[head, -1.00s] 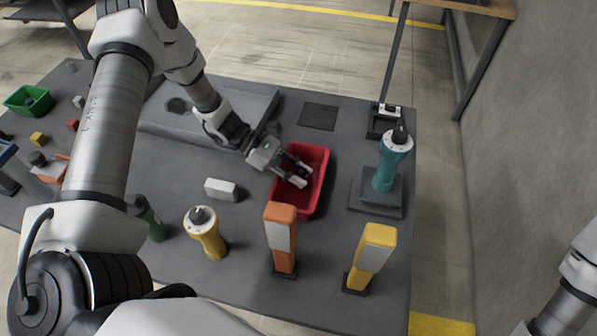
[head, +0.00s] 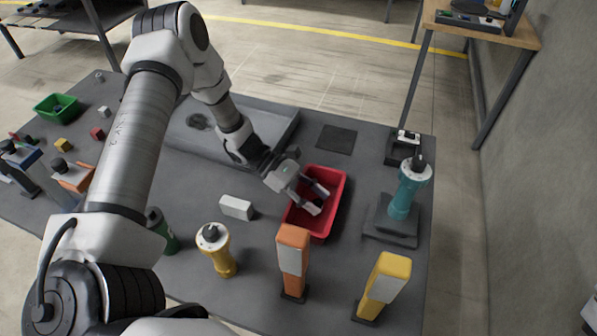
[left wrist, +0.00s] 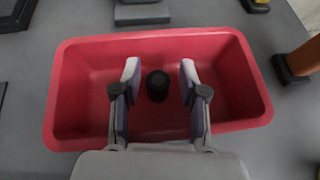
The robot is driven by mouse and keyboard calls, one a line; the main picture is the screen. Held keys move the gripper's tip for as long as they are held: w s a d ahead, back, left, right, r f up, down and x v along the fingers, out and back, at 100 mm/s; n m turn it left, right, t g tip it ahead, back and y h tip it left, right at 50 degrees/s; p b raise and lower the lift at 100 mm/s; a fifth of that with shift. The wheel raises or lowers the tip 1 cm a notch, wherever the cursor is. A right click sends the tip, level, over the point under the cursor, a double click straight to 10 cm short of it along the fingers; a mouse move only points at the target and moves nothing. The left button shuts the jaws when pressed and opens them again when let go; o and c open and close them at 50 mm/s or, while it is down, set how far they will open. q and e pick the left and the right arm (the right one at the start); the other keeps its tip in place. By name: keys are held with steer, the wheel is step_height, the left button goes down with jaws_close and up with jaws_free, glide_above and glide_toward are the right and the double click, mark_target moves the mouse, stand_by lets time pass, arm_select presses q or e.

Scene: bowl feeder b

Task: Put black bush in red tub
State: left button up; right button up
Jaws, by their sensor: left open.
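The red tub (head: 334,212) stands on the grey table, right of the middle in the head view. Its rim also fills much of the left wrist view (left wrist: 250,118). My left gripper (head: 320,199) reaches into the tub with its fingers spread. In the left wrist view the fingers (left wrist: 159,70) stand apart, with the black bush (left wrist: 157,86) between them. The bush is a small dark cylinder inside the tub, with red showing between it and each finger. In the head view the fingers largely hide it. My right gripper is out of view.
A white block (head: 237,207) lies left of the tub. An orange post (head: 292,262), yellow post (head: 382,286) and yellow bottle-like tool (head: 217,251) stand in front. A teal tool (head: 405,195) stands on the right. A green tub (head: 57,108) is far left.

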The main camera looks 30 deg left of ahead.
arm_select(q)
steer(key=v, duration=1.2)
steer(key=shift+a+r, duration=0.15)
steer(key=shift+r, duration=0.25)
